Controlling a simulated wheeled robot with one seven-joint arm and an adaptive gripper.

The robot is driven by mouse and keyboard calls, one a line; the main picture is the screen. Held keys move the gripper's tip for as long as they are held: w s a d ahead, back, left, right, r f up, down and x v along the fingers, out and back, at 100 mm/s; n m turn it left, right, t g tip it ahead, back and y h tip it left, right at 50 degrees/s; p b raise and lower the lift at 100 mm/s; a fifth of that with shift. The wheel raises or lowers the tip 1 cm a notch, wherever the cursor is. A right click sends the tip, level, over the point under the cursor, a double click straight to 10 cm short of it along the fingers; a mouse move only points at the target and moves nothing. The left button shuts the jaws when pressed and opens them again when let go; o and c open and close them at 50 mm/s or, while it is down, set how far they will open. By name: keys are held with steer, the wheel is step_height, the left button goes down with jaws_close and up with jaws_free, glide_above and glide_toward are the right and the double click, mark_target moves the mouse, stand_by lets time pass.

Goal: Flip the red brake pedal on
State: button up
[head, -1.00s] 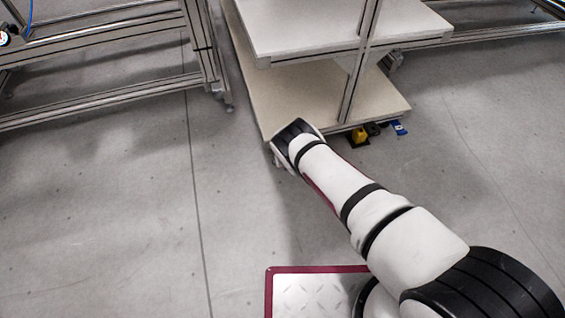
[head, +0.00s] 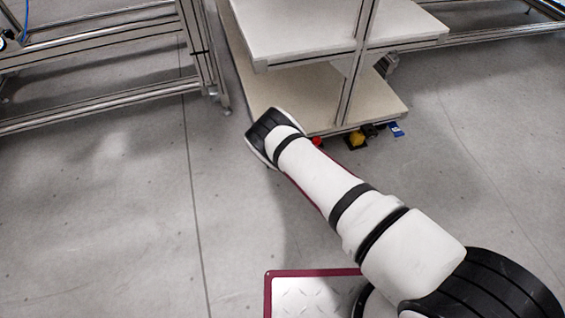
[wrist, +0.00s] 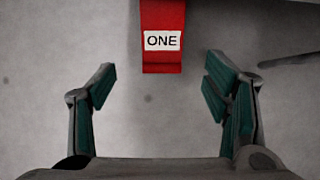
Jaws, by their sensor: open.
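The red brake pedal (wrist: 162,20) shows at the top middle of the wrist view, with a white label reading "ONE" on it. A small red part of it shows beside my arm in the head view (head: 317,142), at the lower edge of the shelf cart. My gripper (wrist: 160,82) is open and empty in the wrist view. Its fingers stand wide apart to the left and right of the pedal, and the pedal's end lies between and slightly beyond the fingertips. In the head view the fingers are hidden behind my arm's end.
A shelf cart (head: 300,95) with light boards and metal posts stands just beyond my arm. A yellow and black part (head: 357,138) and a blue part (head: 396,130) sit under its front edge. A metal frame (head: 110,95) stands at left. The grey floor between is clear.

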steer(key=a+v, duration=0.1)
steer(key=v, duration=0.6)
steer(key=shift+s+d+r, duration=0.2)
steer(key=shift+d, duration=0.3)
